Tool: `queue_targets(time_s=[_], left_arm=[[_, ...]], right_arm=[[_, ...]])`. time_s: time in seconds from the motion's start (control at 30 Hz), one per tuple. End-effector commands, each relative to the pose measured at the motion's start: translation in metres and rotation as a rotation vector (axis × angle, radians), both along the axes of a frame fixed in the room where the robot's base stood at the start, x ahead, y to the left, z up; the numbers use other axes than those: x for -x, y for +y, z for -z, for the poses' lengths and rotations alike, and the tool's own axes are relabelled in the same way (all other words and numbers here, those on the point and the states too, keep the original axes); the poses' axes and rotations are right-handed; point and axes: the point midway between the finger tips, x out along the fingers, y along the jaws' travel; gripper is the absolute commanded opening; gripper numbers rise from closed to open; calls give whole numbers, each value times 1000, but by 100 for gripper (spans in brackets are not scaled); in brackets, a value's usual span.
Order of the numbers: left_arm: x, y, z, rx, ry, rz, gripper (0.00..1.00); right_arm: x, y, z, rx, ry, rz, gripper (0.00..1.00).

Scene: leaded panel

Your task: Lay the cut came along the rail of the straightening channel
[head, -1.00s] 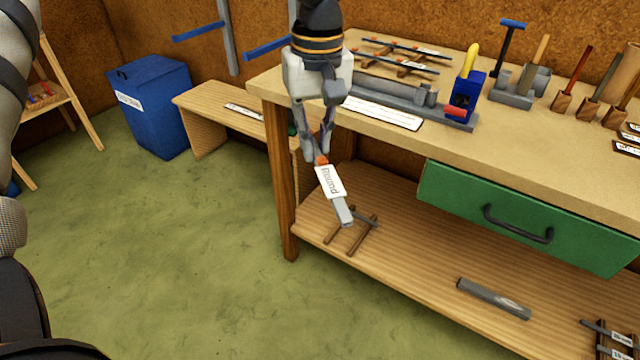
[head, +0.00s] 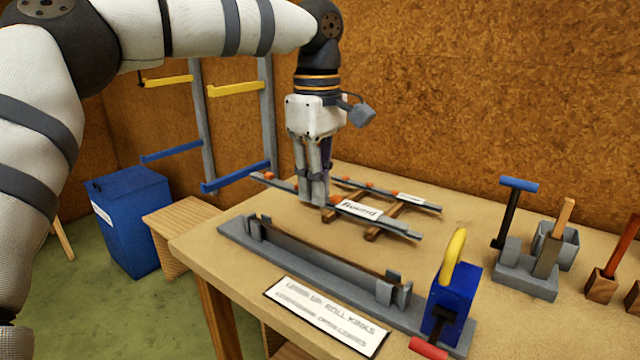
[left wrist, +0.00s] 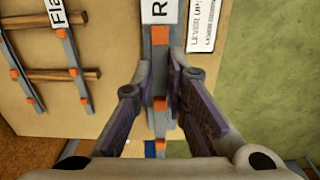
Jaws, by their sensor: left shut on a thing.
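My left gripper (head: 314,198) points down over the bench top and is shut on a long grey came (head: 398,229) with orange marks and a white label reading "Round". The came runs roughly level between the fingers, behind the straightening channel and roughly along it. In the left wrist view the came (left wrist: 160,128) runs between the two fingers (left wrist: 160,88). The straightening channel (head: 268,255) is a grey base with a long rail (head: 320,258) and upright posts near both ends. Its rail carries no grey came. The held came's height above the bench is unclear. My right gripper is out of view.
Another labelled came (head: 425,205) lies on wooden rests (head: 408,208) behind. A blue clamp with a yellow handle (head: 455,258) stands at the channel's right end. A white sign (head: 325,318) lies in front. A tool block (head: 525,280) stands to the right.

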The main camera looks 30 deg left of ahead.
Motion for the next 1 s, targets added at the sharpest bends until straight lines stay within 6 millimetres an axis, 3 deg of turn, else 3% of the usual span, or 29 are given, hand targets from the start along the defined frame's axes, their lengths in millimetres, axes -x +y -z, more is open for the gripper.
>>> queue_targets(time_s=[0.27,0.8,1.0], left_arm=[[1,0,-3,1,-4,0,0],[0,0,66,2,2,1,0],[0,0,81,1,0,0,0]], right_arm=[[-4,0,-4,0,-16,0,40],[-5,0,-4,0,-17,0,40],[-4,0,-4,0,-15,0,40]])
